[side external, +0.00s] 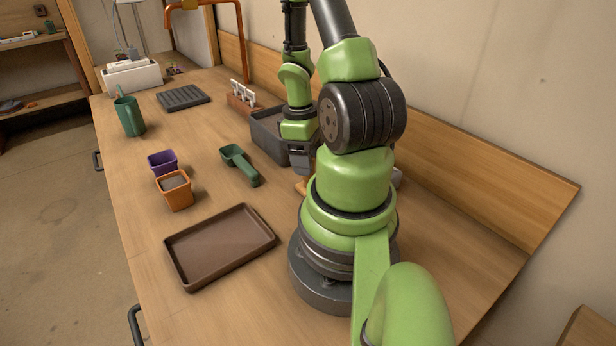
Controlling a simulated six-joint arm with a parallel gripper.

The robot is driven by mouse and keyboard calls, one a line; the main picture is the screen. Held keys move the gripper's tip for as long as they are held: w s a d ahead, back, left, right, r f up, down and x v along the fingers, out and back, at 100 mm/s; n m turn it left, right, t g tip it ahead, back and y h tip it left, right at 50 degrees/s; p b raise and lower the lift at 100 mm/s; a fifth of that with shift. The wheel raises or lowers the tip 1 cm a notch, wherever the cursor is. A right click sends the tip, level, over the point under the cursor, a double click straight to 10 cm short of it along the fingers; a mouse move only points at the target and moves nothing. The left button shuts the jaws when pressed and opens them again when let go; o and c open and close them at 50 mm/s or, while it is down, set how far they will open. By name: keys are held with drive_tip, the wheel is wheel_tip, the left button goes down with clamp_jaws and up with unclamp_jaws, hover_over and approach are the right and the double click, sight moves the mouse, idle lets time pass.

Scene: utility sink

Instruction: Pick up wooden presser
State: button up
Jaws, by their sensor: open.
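A small piece of light wood (300,187), which looks like the wooden presser, shows on the bench just left of my arm's base. Most of it is hidden behind my arm, so its full shape cannot be told. My gripper (304,170) points down right above this wooden piece, close to it. My gripper is open; its fingertips are small and partly covered by my own arm, so I cannot tell whether they touch the wood or surround it.
A grey bin (262,130) stands right behind my gripper. A green scoop (240,164), a purple pot (162,163), an orange pot (174,190) and a brown tray (185,270) lie to the left. A wooden backboard (470,190) runs along the wall.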

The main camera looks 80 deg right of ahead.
drive_tip(key=shift+f, duration=0.35)
drive_tip(key=c, duration=1)
drive_tip(key=shift+r, duration=0.15)
wheel_tip(320, 180, up, 9)
drive_tip(key=shift+f, duration=0.1)
drive_tip(key=shift+w+r, duration=0.25)
drive_tip(key=shift+r, duration=0.05)
drive_tip(key=w+r, duration=0.1)
drive_tip(key=w, duration=1.4)
drive_tip(key=w+a, duration=0.2)
drive_tip(key=w, duration=0.1)
drive_tip(key=w+a+r, duration=0.1)
drive_tip(key=w+a, duration=0.2)
drive_tip(key=w, duration=0.1)
drive_tip(key=w+a, duration=0.3)
drive_tip(key=shift+w+a+r, duration=0.1)
drive_tip(key=shift+w+r, duration=0.05)
drive_tip(key=shift+w, duration=0.2)
